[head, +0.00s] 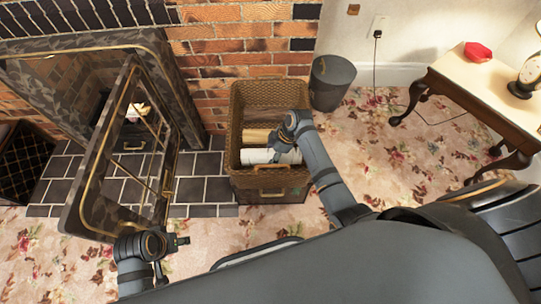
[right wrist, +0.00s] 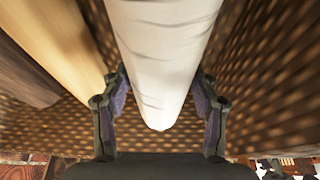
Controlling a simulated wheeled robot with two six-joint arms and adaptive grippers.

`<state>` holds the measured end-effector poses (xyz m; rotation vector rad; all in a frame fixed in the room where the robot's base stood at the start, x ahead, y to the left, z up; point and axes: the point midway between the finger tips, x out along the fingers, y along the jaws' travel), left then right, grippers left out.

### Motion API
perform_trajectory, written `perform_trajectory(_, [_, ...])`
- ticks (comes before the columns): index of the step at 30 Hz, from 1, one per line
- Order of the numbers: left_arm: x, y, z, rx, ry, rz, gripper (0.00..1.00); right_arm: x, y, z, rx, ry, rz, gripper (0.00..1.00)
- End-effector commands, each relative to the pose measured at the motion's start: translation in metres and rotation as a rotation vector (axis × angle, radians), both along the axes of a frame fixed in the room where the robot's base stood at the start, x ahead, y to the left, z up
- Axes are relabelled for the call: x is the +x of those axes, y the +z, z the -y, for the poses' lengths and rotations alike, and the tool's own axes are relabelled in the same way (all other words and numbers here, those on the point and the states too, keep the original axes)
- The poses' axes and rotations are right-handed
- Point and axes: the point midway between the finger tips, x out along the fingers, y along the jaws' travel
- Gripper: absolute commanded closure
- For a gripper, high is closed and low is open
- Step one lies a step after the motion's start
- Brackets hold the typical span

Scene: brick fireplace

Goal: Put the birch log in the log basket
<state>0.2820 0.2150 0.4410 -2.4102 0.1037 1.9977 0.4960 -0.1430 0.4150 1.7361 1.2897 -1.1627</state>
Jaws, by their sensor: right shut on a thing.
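The birch log (head: 262,157) is white and lies crosswise within the walls of the wicker log basket (head: 236,125) in the head view. My right gripper (head: 286,146) reaches down into the basket and is shut on the log. In the right wrist view the birch log (right wrist: 162,60) runs between the two fingers of the gripper (right wrist: 159,108), with woven walls around it. I cannot tell whether the log touches the basket floor. My left gripper (head: 180,241) is low at the left over the carpet, away from the basket; its jaws are too small to read.
A tan log (head: 256,136) lies in the basket beside the birch log; a darker brown log (right wrist: 22,78) shows in the wrist view. A dark bin (head: 332,84) stands right of the basket. The fireplace screen (head: 118,150) is at left, a side table (head: 480,85) at right.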

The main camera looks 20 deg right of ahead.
Motion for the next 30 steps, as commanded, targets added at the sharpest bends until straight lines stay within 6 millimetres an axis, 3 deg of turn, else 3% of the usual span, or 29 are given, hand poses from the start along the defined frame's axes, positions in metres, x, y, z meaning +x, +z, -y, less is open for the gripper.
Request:
perform_trajectory(18, [0.000, -0.002, 0.001, -0.002, 0.000, 0.008, 0.60, 0.001, -0.010, 0.000, 0.001, 0.000, 0.001, 0.88])
perform_trajectory(19, [0.000, -0.002, 0.001, -0.003, 0.000, 0.008, 0.60, 0.000, -0.011, 0.000, 0.000, -0.001, 0.000, 0.36])
perform_trajectory(23, [0.000, -0.002, 0.001, -0.003, 0.000, 0.008, 0.60, 0.000, -0.011, 0.000, 0.000, -0.001, 0.000, 0.18])
perform_trajectory(30, [0.000, -0.002, 0.001, -0.003, 0.000, 0.008, 0.60, 0.000, -0.011, 0.000, 0.000, -0.001, 0.000, 0.17])
